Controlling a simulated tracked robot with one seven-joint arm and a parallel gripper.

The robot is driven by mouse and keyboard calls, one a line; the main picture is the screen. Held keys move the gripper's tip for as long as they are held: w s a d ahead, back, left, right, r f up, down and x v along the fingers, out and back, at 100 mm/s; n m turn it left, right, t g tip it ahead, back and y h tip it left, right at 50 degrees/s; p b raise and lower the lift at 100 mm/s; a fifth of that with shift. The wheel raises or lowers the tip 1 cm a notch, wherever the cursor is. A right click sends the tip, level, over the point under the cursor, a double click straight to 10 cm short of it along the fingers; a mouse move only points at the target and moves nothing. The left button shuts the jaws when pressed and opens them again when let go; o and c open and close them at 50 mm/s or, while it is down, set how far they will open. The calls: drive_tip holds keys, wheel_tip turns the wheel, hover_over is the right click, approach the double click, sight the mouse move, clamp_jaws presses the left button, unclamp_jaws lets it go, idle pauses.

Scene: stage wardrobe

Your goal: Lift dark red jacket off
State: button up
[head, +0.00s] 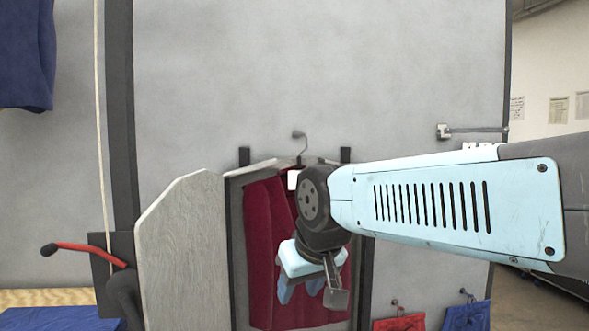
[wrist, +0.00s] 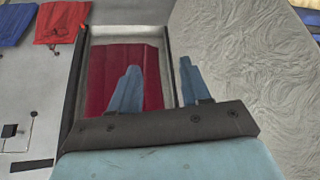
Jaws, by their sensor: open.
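The dark red jacket (head: 265,245) hangs in a narrow framed recess in the grey wall, partly hidden by my arm. A hanger hook (head: 301,147) rises above it to a small peg on the wall. A small white tag (head: 292,180) shows near its top. My gripper (head: 300,290) points down in front of the jacket, open and empty. In the wrist view the jacket (wrist: 103,72) lies beyond my gripper (wrist: 158,82), with one finger over the cloth and the other over the recess edge. I cannot tell how far the fingers are from the cloth.
A pale wooden side panel (head: 185,245) stands left of the recess. A red-handled lever (head: 80,248) and a rope (head: 98,120) are farther left. Small red (head: 399,322) and blue (head: 467,316) garments hang at lower right. A wall bracket (head: 470,130) sticks out at upper right.

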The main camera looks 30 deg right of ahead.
drive_tip(key=w+d+r+m+t+h, duration=0.1)
drive_tip(key=w+d+r+t, duration=0.3)
drive_tip(key=w, duration=0.7)
drive_tip(key=w+d+r+m+t+h, duration=0.15)
drive_tip(key=w+d+r, duration=0.4)
drive_tip(key=w, duration=0.55)
drive_tip(key=t+h, duration=0.2)
drive_tip(key=t, duration=0.4)
approach(300, 159)
drive_tip(key=shift+m, duration=0.25)
drive_tip(key=shift+f+x, duration=0.25)
drive_tip(key=shift+x, duration=1.5)
drive_tip(key=shift+f+x, duration=0.2)
drive_tip(key=shift+x, duration=1.55)
drive_tip(key=shift+f+x, duration=0.25)
drive_tip(key=shift+x, duration=1.5)
clamp_jaws()
drive_tip(key=shift+r, duration=0.25)
drive_tip(key=shift+r, duration=0.35)
